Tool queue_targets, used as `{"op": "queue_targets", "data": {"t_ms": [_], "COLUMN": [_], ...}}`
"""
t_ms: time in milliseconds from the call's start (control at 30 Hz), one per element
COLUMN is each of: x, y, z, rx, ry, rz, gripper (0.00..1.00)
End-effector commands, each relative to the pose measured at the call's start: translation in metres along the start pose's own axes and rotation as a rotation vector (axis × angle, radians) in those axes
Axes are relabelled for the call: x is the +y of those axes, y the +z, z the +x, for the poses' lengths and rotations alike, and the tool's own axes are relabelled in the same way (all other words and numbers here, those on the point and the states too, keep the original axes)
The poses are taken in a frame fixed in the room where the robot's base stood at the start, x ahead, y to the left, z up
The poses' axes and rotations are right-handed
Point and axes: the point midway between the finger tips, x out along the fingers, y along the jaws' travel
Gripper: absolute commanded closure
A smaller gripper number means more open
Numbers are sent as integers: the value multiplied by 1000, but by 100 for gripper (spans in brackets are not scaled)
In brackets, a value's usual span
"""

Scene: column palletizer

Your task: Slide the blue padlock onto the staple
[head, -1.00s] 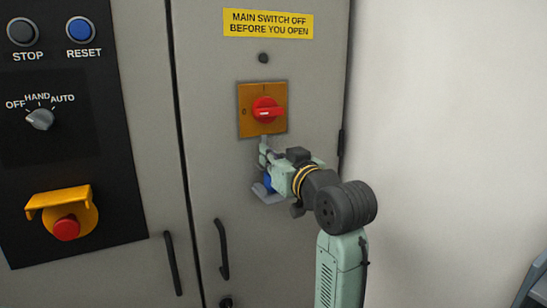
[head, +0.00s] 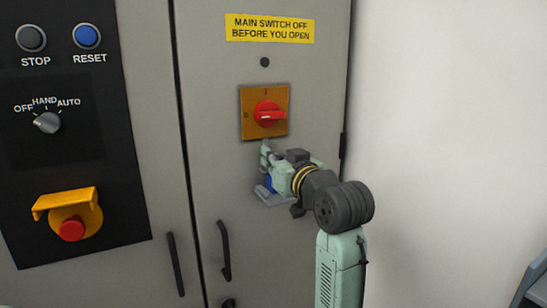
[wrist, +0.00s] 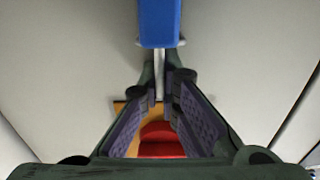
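The blue padlock (head: 268,182) is at the cabinet door, just below and partly behind my gripper. In the wrist view its blue body (wrist: 160,22) is at the top edge, with a thin grey upright part (wrist: 159,72) running from it between my fingertips. My gripper (wrist: 162,95) is around this part, its two padded fingers apart with a gap between them. I cannot tell if either finger touches it. A grey ledge (head: 270,198) shows under the padlock in the head view. I cannot make out the staple clearly behind my gripper.
A red rotary switch (head: 268,113) on an orange plate is just above my gripper; it also shows in the wrist view (wrist: 161,142). A door handle (head: 224,250) is below left. A yellow-shrouded red button (head: 70,229) is at left. Free room is at right.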

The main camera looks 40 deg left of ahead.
Motion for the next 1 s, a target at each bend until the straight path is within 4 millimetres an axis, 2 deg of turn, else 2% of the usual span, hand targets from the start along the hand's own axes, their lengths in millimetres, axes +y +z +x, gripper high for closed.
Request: {"op": "queue_targets", "data": {"t_ms": [33, 800, 833, 1000], "x": [-1, -3, -3, -3], "y": [-6, 1, 2, 2], "z": [6, 7, 7, 7], "rx": [15, 11, 10, 10], "ry": [0, -4, -4, -4], "rz": [0, -1, -1, 0], "gripper": [100, 100, 94, 83]}}
